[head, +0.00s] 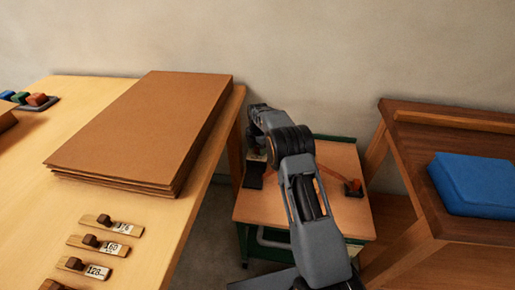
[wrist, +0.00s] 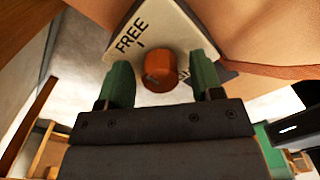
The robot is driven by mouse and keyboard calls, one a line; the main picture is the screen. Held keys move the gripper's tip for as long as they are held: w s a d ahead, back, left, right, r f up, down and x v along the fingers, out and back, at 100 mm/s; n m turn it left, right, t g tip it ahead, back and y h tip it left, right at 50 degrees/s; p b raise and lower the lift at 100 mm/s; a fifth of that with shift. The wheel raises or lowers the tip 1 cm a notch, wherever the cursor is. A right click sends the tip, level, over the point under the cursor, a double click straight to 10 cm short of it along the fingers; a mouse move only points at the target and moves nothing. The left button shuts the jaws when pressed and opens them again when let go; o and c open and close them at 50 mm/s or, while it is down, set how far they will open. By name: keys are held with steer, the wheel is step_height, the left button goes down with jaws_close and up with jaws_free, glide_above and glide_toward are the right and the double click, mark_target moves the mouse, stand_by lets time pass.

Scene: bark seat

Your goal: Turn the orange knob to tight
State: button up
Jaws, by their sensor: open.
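The orange knob (wrist: 160,72) shows in the wrist view in front of a pale label plate (wrist: 140,30). The word FREE is printed on the plate's left part, with a short mark beside it. Another word right of the knob is mostly hidden. My gripper (wrist: 162,68) is open, with one green finger left of the knob and one right of it. Gaps show between the knob and both fingers. I cannot tell how far the fingertips reach along it, nor clearly where the knob points. In the head view my arm hides the knob.
A low wooden-topped stand (head: 345,222) is under my arm, with a dark block (head: 352,188) and an orange strap on it. A table with brown sheets (head: 145,125) and numbered wooden pieces (head: 112,225) is left. A brown bench with a blue pad (head: 475,182) is right.

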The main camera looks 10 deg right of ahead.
steer(key=shift+c, duration=0.4)
steer(key=c, duration=0.8)
steer(key=shift+c, duration=0.2)
